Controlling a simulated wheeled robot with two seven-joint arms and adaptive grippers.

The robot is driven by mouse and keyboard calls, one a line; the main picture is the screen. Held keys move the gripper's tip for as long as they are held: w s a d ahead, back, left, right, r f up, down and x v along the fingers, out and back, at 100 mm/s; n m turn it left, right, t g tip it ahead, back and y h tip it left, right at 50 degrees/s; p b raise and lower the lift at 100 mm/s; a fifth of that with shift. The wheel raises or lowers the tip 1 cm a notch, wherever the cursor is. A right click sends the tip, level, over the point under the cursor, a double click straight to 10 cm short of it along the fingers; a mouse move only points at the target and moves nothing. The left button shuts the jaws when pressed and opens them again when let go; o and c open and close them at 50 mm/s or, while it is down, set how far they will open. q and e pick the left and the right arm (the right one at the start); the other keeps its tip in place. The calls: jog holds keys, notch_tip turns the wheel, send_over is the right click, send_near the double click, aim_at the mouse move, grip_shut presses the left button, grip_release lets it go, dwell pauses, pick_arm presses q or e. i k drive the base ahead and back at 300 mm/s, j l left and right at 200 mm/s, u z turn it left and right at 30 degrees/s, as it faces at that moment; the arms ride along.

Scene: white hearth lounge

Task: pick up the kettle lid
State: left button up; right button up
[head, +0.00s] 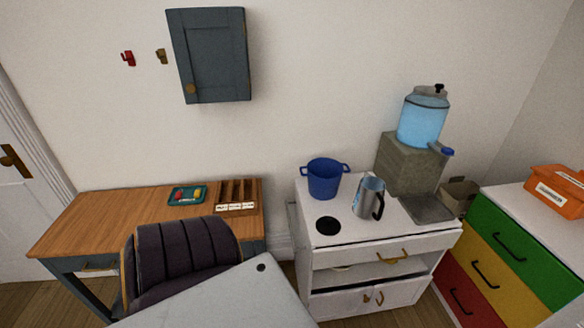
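A silver kettle (367,199) with a black handle on its right side stands upright on top of the white cabinet (390,240). I cannot make out a separate lid on it at this size. A flat black disc (327,225) lies on the cabinet top, left of the kettle and near the front edge; I cannot tell whether it is a lid or a hob plate. Neither of my grippers is in view.
A blue pot (325,179) stands behind the disc. A water dispenser (422,118) on a grey block and a metal tray (427,209) are right of the kettle. A wooden desk (100,222), dark chair (185,255) and coloured drawers (505,255) flank the cabinet.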

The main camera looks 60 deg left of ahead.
aim_at(327, 226)
jog(key=u, duration=1.5)
